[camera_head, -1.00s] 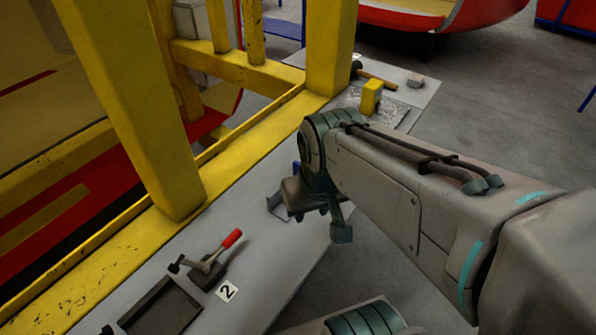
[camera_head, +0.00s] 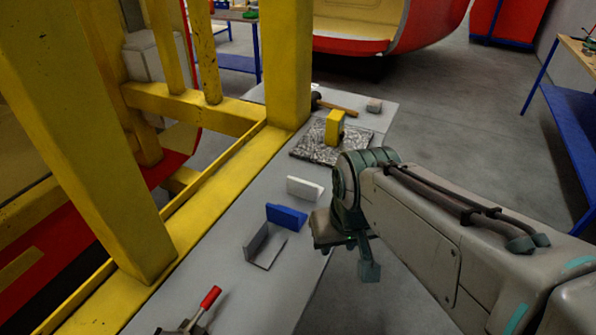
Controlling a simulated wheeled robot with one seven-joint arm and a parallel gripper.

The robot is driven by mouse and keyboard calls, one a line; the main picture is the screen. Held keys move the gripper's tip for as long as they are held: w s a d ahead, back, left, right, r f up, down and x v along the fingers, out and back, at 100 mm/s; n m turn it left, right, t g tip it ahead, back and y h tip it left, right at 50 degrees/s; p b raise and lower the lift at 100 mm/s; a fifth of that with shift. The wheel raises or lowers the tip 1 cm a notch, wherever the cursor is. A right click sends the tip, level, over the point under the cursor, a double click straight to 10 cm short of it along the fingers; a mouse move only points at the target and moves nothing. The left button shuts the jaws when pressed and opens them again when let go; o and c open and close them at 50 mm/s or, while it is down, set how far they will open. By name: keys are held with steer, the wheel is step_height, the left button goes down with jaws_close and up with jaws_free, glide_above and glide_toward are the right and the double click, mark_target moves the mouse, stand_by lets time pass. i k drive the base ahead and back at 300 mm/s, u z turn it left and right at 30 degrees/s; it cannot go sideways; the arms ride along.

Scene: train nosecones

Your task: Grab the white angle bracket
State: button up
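The white angle bracket (camera_head: 304,188) stands on the grey worktop, left of my wrist. A blue angle bracket (camera_head: 286,216) stands just nearer than it, and a grey angle bracket (camera_head: 264,246) is nearer still. My gripper (camera_head: 350,256) hangs at the end of the arm, over or beside the worktop's right edge, to the right of the brackets and apart from the white one. One finger shows clearly; the other is hidden or unclear, so its opening cannot be told. I see nothing held in it.
A yellow block (camera_head: 335,127) stands on a speckled plate (camera_head: 312,143) beyond the brackets. A hammer (camera_head: 335,105) and small block (camera_head: 374,105) lie farther back. A red-handled clamp (camera_head: 208,300) is at the front. The yellow frame (camera_head: 110,130) borders the worktop's left side.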

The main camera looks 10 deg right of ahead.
mark_target(302, 189)
steer(key=u, duration=0.05)
steer(key=k, duration=0.55)
steer(key=z, duration=0.7)
steer(key=i, duration=1.15)
steer(key=u, duration=0.65)
